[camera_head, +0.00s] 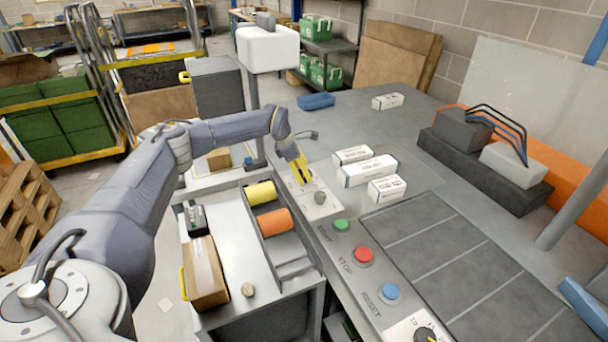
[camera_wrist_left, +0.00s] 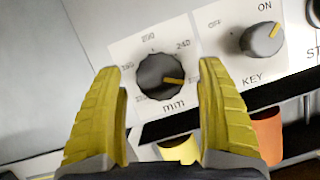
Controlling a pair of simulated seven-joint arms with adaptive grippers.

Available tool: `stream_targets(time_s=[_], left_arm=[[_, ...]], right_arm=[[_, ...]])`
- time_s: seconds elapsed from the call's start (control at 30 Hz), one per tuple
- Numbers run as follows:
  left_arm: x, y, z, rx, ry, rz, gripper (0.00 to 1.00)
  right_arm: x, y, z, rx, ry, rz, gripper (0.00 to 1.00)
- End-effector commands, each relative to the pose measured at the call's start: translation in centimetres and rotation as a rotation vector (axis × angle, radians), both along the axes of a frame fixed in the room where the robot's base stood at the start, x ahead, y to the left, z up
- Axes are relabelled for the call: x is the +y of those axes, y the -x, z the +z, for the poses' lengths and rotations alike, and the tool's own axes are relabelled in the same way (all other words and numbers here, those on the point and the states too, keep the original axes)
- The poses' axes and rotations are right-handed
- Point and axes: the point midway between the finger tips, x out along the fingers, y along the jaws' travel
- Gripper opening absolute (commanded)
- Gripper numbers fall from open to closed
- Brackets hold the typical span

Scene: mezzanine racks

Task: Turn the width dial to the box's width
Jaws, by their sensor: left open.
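The width dial (camera_wrist_left: 160,78) is a dark round knob on a white plate marked "mm", with 200 and 240 readable. Its yellow pointer mark points right and slightly down, below 240, toward a label partly hidden by a finger. My left gripper (camera_wrist_left: 158,72) has yellow fingers standing apart on either side of the dial, with visible gaps. In the head view my left gripper (camera_head: 299,172) is over the panel and hides the dial. A brown taped box (camera_head: 205,273) and several white printed boxes (camera_head: 368,170) are in view; which one is meant is unclear. My right gripper is not in view.
A grey key knob (camera_wrist_left: 262,40) marked OFF and ON is right of the dial. Green, red (camera_head: 363,256) and blue buttons line the panel's edge. Yellow and orange rolls (camera_head: 273,221) lie below the panel. Another dial (camera_head: 427,334) is at the bottom edge.

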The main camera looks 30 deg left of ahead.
Motion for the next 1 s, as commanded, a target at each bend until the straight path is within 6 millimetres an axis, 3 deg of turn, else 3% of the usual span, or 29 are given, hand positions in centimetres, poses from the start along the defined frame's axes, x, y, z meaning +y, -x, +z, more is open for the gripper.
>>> stream_targets(time_s=[0.2,0.53,1.0], left_arm=[[-0.32,-0.20,-1.03,0.002,0.000,0.001,0.73],[-0.34,-0.25,-1.12,0.001,0.001,0.000,0.74],[-0.36,-0.26,-1.11,0.001,0.001,0.000,0.20]], right_arm=[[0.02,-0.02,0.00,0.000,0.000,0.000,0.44],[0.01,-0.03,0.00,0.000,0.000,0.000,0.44],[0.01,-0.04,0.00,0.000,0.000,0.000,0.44]])
